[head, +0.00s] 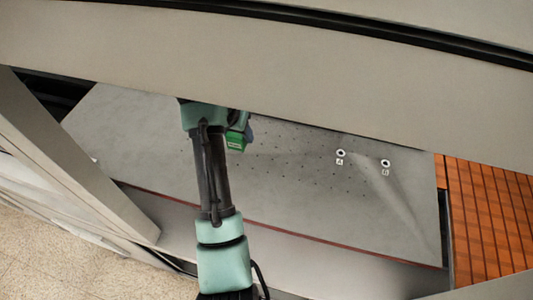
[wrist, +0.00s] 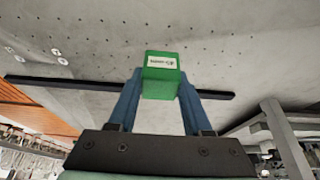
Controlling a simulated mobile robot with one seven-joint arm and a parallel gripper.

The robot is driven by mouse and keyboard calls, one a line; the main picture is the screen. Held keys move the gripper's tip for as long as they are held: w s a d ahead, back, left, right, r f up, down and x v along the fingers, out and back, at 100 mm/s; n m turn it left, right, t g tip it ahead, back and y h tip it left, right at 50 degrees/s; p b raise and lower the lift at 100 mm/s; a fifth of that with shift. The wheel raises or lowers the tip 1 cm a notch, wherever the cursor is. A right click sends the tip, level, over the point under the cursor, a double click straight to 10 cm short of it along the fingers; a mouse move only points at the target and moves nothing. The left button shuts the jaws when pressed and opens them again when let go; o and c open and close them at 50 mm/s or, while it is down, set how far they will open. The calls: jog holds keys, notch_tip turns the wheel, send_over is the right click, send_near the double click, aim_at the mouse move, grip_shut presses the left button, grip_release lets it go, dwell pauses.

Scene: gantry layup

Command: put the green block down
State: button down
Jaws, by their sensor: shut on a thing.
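A green block (wrist: 161,82) with a white printed label is between the blue fingers of my gripper (wrist: 160,92) in the wrist view. The fingers press on its left and right sides. In the head view the green block (head: 235,140) shows just right of my arm, partly hidden by it, over the grey perforated plate (head: 290,185). I cannot tell whether the block touches the plate or is above it.
A wide beige beam (head: 300,65) crosses above. A grey post (head: 75,160) stands left. The plate's middle is clear.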

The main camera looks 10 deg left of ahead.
aim_at(244, 163)
notch_tip(244, 163, down, 10)
jog(key=p, duration=0.3)
jog(key=shift+r, duration=0.2)
jog(key=shift+f, duration=0.1)
jog(key=shift+c, duration=1.7)
grip_release()
jog(key=b+v, duration=0.4)
jog(key=v, duration=0.8)
